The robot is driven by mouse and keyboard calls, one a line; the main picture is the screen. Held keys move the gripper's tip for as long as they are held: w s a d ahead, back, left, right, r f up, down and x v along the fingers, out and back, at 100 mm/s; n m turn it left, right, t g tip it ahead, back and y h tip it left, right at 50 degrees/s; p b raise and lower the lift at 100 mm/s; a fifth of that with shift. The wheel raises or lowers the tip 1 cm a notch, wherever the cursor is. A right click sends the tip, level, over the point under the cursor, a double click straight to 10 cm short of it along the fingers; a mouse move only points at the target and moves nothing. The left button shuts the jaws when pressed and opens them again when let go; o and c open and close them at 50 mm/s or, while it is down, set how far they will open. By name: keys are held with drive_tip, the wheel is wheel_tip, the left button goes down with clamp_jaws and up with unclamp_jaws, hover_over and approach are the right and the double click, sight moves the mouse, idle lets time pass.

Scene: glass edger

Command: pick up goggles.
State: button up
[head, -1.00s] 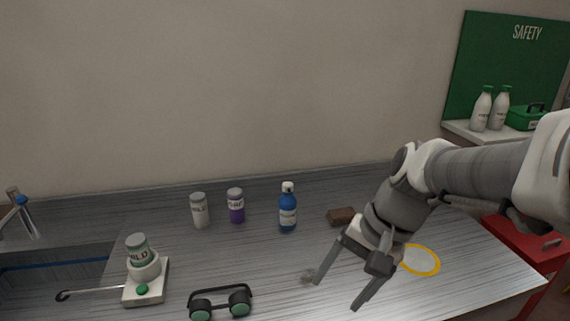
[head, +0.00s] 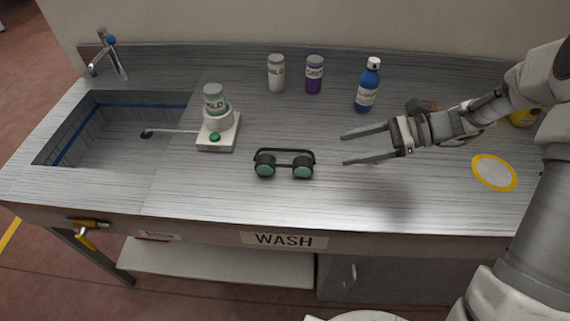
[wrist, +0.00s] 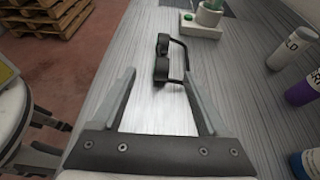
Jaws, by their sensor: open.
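The goggles (head: 284,165), black-framed with two round green lenses and a strap loop behind, lie on the metal wash counter (head: 230,195) near its front edge in the head view. In the wrist view the goggles (wrist: 163,66) lie ahead, beyond and between my fingertips. My gripper (head: 343,150) is open and empty. It points left toward the goggles, a short way to their right and apart from them. In the wrist view my gripper (wrist: 157,85) shows its two fingers spread, with bare counter between them.
Left of the goggles stands a white dispenser base (head: 218,134) holding a jar, with a thin arm reaching toward the sink (head: 110,135). A white jar (head: 276,73), purple jar (head: 314,74) and blue bottle (head: 367,86) stand behind. A yellow-ringed disc (head: 494,172) lies at right.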

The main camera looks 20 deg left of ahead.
approach(280, 163)
drive_tip(key=x, duration=0.4)
drive_tip(key=shift+a+f, duration=0.1)
drive_tip(key=shift+a, duration=0.15)
drive_tip(key=x, duration=0.5)
drive_tip(key=shift+w+f+b, duration=0.1)
drive_tip(key=shift+f+b, duration=0.15)
drive_tip(key=shift+b, duration=0.15)
clamp_jaws()
